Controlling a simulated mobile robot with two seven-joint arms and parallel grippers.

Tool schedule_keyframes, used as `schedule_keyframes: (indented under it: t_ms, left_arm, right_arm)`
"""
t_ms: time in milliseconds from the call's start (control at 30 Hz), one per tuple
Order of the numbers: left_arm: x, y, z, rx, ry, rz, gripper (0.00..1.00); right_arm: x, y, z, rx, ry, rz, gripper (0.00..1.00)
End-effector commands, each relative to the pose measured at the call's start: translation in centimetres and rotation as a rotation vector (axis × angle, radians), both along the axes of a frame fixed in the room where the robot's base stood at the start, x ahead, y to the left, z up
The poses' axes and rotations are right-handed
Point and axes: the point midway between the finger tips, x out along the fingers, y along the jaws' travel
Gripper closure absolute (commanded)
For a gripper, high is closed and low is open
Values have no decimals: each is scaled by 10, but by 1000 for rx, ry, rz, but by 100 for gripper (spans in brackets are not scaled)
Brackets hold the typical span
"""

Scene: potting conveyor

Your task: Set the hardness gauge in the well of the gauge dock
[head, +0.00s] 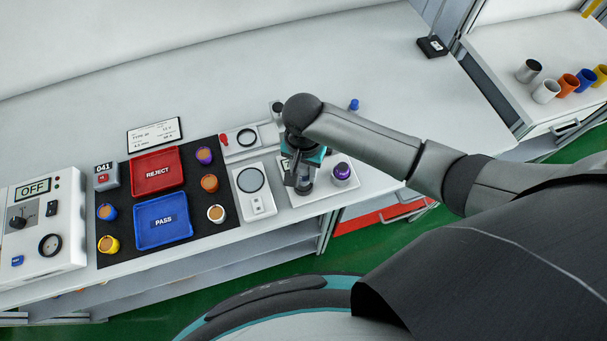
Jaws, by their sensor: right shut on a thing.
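My right gripper (303,183) points down over a white plate (318,195) at the front of the bench. It is shut on a small dark and grey object, likely the hardness gauge (305,187), mostly hidden by the gripper. A purple-topped knob-like piece (343,171) stands on the same plate, just right of the gripper. I cannot tell for certain which fixture is the gauge dock; this plate may be it, and no well shows clearly under the gripper. Whether the held object touches the plate is unclear. My left gripper is out of view.
A black mat (190,238) holds red (157,188) and blue (163,235) trays and several small pots. The bench behind is mostly clear.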

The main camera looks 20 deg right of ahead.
Motion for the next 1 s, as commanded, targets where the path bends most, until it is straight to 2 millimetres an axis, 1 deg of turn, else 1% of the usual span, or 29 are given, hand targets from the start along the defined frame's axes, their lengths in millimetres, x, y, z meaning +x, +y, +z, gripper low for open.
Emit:
schedule_keyframes:
  t_ms: [33, 100, 167, 433, 567, 600, 833, 1000]
  left_arm:
    - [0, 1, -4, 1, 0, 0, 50]
    - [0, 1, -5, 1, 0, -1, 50]
    - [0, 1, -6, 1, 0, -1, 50]
    - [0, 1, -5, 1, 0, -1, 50]
    - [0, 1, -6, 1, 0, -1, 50]
    - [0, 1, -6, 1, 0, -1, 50]
    - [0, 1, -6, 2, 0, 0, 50]
    - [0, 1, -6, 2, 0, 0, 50]
  right_arm:
    - [0, 0, -10, -1, 2, 0, 100]
    - [0, 0, -18, 1, 1, 0, 100]
    - [0, 1, -22, 1, -1, 1, 100]
    - [0, 1, -23, 2, -1, 1, 100]
    - [0, 1, -26, 2, 0, 1, 100]
    - [0, 1, -26, 1, 0, 1, 58]
    - [0, 1, -26, 1, 0, 1, 32]
    - [0, 0, -26, 1, -1, 1, 31]
